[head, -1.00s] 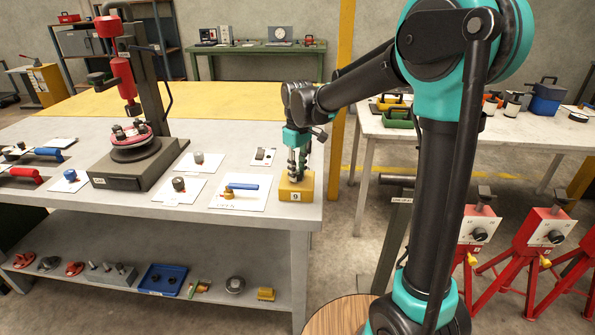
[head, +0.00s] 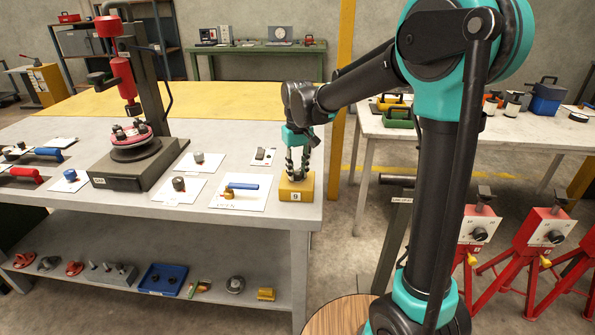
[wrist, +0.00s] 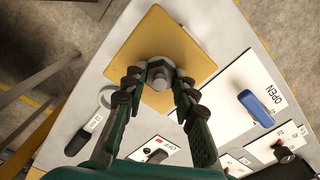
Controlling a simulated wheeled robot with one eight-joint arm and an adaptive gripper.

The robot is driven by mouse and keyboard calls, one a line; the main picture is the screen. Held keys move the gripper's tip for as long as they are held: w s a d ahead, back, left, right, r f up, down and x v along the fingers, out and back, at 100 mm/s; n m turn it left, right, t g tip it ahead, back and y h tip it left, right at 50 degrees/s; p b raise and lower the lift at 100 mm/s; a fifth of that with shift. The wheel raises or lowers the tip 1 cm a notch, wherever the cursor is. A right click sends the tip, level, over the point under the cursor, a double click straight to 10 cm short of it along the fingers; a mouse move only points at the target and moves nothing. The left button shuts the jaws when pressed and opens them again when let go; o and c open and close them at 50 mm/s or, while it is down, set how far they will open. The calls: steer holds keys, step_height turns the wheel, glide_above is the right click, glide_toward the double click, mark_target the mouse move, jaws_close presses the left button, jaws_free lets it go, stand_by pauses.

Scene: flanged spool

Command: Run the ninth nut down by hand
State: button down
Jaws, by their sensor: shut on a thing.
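A yellow block (head: 290,190) with a number label, read as 9, sits near the bench's right front corner. In the wrist view the block's top (wrist: 190,40) shows a grey hex nut (wrist: 157,66) at its middle, with a round stud end showing in it. My gripper (head: 297,170) points down over the block; in the wrist view my gripper (wrist: 158,76) has one finger on each side of the nut, shut on it. The nut is hidden by the fingers in the head view, and how far it sits above the block is unclear.
A press-like stand (head: 135,150) with a red flanged spool is further left. The bench's right edge is close to the block.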

mark_target(297, 174)
steer(key=c, duration=1.2)
jaws_free()
step_height(297, 174, up, 12)
steer(key=s+d+f+m+t, duration=0.1)
steer(key=s+d+f+m, duration=0.1)
steer(key=s+d+f, duration=0.3)
steer(key=s+d+f+m+t, duration=0.2)
steer(key=s+d+f, duration=0.4)
steer(key=d+f, duration=0.5)
steer(key=d, duration=0.3)
steer(key=shift+s+d+f, duration=0.15)
steer(key=shift+s+d, duration=0.05)
steer(key=shift+s, duration=0.1)
steer(key=shift+m+t, duration=0.6)
steer(key=shift+m, duration=0.1)
steer(key=s+d+f, duration=0.1)
steer(key=s+f, duration=0.1)
steer(key=s+d+f, duration=0.2)
steer(key=s, duration=0.1)
steer(key=s+d+f, duration=0.1)
steer(key=s+f, duration=0.1)
steer(key=shift+s+d+f, duration=0.15)
steer(key=shift+s+d, duration=0.15)
steer(key=shift+c, duration=0.4)
